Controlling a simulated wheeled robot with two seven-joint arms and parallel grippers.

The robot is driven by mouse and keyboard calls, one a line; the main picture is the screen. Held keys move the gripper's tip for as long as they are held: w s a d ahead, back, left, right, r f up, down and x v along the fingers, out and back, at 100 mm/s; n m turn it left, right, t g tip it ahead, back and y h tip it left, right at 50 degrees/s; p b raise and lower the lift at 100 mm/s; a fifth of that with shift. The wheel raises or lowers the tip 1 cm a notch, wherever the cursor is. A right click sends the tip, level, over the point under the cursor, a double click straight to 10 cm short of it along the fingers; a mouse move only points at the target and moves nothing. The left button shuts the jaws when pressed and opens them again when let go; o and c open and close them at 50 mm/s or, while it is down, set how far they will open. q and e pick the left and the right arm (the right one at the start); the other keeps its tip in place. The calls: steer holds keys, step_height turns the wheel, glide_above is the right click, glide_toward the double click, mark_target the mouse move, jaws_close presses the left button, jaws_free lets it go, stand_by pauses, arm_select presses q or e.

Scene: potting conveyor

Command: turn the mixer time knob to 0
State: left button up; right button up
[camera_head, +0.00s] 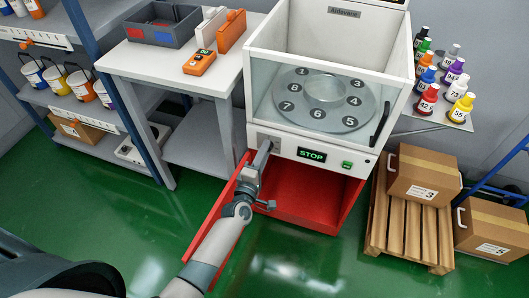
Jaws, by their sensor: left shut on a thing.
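The mixer (285,60) is a white machine with a clear-walled chamber and a round plate with numbered places. Its front panel (275,141) carries a display (311,155) reading STOP in green and a small green button (347,165). My left gripper (266,147) reaches up to the left part of this panel and is shut there. The time knob is hidden by the gripper; the fingers appear to be shut on it, and its setting cannot be read. My right gripper is not in view.
A red open compartment (302,190) lies below the panel, with a red door (216,211) swung out left beside my forearm. A white table (163,66) stands left. A pallet (407,226) with a carton (424,174) stands right. Green floor is clear in front.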

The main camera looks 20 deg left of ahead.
arm_select(q)
steer(key=o, duration=1)
steer(key=shift+o, duration=0.2)
steer(key=shift+s, duration=0.1)
steer(key=s, duration=1.7)
steer(key=shift+a+b, duration=0.3)
steer(key=shift+b, duration=0.05)
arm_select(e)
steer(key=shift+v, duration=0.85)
arm_select(q)
steer(key=shift+s, duration=0.1)
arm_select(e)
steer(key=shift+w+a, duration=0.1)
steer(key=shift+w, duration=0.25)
